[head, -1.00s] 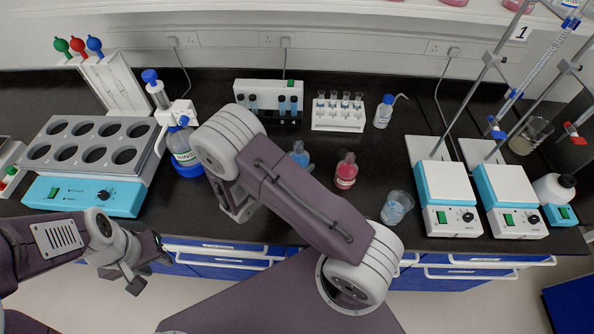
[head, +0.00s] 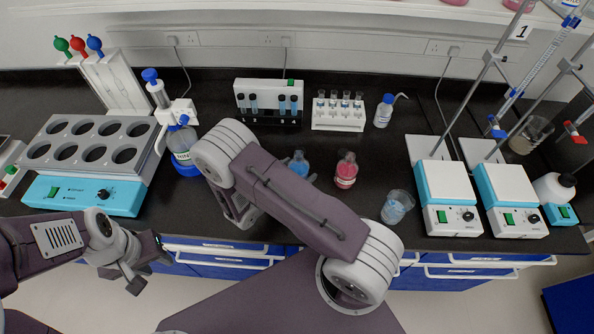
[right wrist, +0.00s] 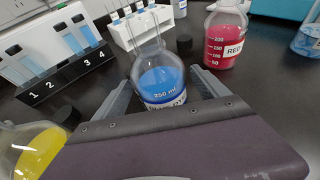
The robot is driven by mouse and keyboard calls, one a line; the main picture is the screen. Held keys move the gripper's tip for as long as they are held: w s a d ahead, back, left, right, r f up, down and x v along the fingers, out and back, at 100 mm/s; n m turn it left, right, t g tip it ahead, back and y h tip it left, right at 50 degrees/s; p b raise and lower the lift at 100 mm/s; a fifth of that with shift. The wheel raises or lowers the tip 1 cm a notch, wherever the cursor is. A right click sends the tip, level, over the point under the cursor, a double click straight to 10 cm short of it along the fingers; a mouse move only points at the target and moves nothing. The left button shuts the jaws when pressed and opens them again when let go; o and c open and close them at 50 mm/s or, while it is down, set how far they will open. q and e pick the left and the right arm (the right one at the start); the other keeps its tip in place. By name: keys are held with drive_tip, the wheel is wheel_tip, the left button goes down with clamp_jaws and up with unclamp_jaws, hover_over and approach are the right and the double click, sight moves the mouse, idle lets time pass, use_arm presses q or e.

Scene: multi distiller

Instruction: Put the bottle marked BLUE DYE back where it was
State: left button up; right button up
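The BLUE DYE bottle is a round glass flask (right wrist: 160,82) with blue liquid and a partly hidden label. In the right wrist view it stands nearly upright between the two fingers of my right gripper (right wrist: 165,92), which close in on both sides of it. In the head view the flask (head: 298,163) shows just right of my right arm, which hides the gripper's body. I cannot tell whether its base touches the bench. My left gripper (head: 134,279) is low at the left, in front of the bench and away from the flask; its finger opening is unclear.
A red flask (head: 346,170) stands to the right, with a beaker (head: 397,206) nearer the front. A black cap (right wrist: 184,43) and a yellow flask (right wrist: 38,150) are close by. The numbered rack (head: 268,102) and white tube rack (head: 338,115) stand behind.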

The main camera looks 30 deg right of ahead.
drive_tip(key=shift+r, duration=0.25)
drive_tip(key=b+v, duration=0.1)
drive_tip(key=v, duration=1.1)
drive_tip(key=s+d+m+g+y, duration=0.1)
drive_tip(key=s+m+g+y, duration=0.1)
drive_tip(key=s+m, duration=0.1)
drive_tip(key=s+d+m+g+y, duration=0.2)
drive_tip(key=s+m+g+y, duration=0.1)
drive_tip(key=m, duration=0.3)
drive_tip(key=s+d+m+g+y, duration=0.1)
drive_tip(key=s+m+g+y, duration=0.1)
drive_tip(key=s+m+g, duration=0.1)
drive_tip(key=shift+s+d+m, duration=0.25)
drive_tip(key=shift+s+m, duration=0.3)
drive_tip(key=shift+m, duration=0.15)
drive_tip(key=r+m+t+y, duration=0.1)
drive_tip(key=m+y, duration=0.1)
drive_tip(key=m, duration=0.1)
drive_tip(key=w+a+r+m+t+y, duration=0.1)
drive_tip(key=m+y, duration=0.1)
drive_tip(key=m, duration=0.1)
drive_tip(key=w+r+m+t+y, duration=0.1)
drive_tip(key=m, duration=0.3)
drive_tip(key=shift+a+r+y, duration=0.1)
drive_tip(key=shift+a+y, duration=0.2)
drive_tip(key=shift+y, duration=0.1)
